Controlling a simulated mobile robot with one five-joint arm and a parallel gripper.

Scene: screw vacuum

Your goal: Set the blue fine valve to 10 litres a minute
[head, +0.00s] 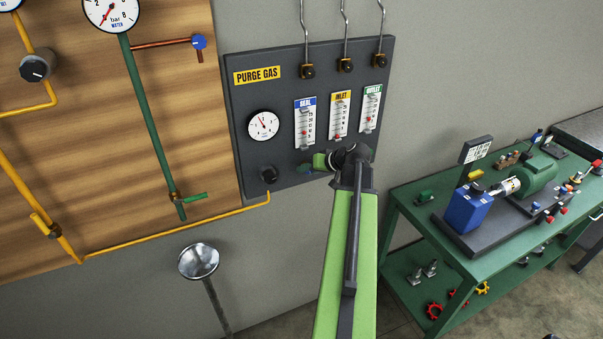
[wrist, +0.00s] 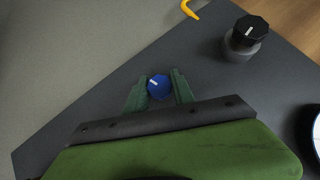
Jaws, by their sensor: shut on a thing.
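The blue fine valve (wrist: 159,87) is a small blue knob with a white pointer mark. It sits between the two green fingers of my gripper (wrist: 158,91) in the wrist view, and the gripper is shut on it. In the head view my gripper (head: 314,166) reaches to the lower part of the dark purge gas panel (head: 262,98), below the flowmeters. My wrist hides part of the panel's lower right.
The INLET (head: 340,114) and OUTLET (head: 370,108) flowmeters stand to the right of SEAL. A black knob (head: 268,175) and a round gauge (head: 263,125) are to the left. A green bench (head: 412,220) with a pump stands at the right.

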